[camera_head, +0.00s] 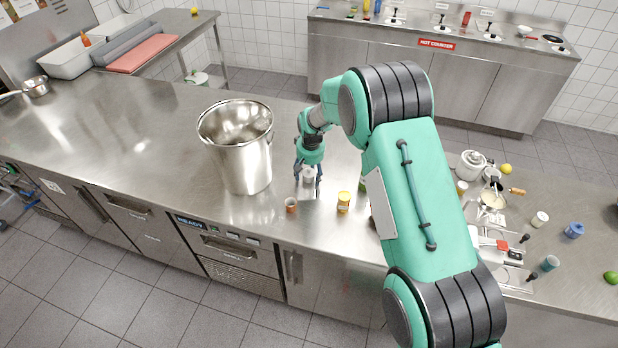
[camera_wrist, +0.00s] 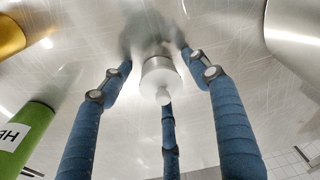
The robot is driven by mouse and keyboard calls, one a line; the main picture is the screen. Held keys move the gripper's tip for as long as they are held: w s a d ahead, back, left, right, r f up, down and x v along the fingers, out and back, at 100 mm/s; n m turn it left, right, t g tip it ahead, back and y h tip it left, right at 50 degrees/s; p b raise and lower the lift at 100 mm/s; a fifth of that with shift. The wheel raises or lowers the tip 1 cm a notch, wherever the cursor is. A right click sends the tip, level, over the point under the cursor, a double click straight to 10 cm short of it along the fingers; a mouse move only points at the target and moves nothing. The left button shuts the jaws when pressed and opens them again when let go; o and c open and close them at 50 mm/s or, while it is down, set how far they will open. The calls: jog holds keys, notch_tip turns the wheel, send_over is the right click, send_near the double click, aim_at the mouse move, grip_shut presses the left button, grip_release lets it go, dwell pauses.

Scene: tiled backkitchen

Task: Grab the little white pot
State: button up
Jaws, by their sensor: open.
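A small pale, grey-white pot (camera_head: 308,174) stands on the steel counter. In the wrist view the pot (camera_wrist: 160,76) shows as a short cylinder with a small knob facing the camera. My gripper (camera_head: 308,184) points down over it, with its blue fingers spread around it. In the wrist view, fingers stand to the left and right of the pot and one below it, with visible gaps at the sides. The fingers do not look closed on it. A larger white lidded pot (camera_head: 472,163) stands farther right, beyond my arm.
A tall steel bucket (camera_head: 240,160) stands close left of my gripper. A small orange-brown jar (camera_head: 291,204) and a yellow jar (camera_head: 343,202) stand nearby. A green cylinder (camera_wrist: 22,140) is at the wrist view's left.

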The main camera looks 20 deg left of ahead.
aim_at(309, 169)
dwell(0.4)
grip_shut()
jog(key=shift+r, duration=0.2)
jog(key=shift+r, duration=1.4)
jog(key=shift+s+r, duration=0.1)
jog(key=shift+r, duration=0.2)
jog(key=s+d, duration=0.2)
jog(key=s, duration=0.2)
jog(key=s+d+r, duration=0.1)
jog(key=s+d, duration=0.2)
jog(key=s, duration=0.2)
jog(key=s+d, duration=0.3)
jog(key=s, duration=0.1)
jog(key=shift+s+r, duration=0.15)
jog(key=shift+s, duration=0.2)
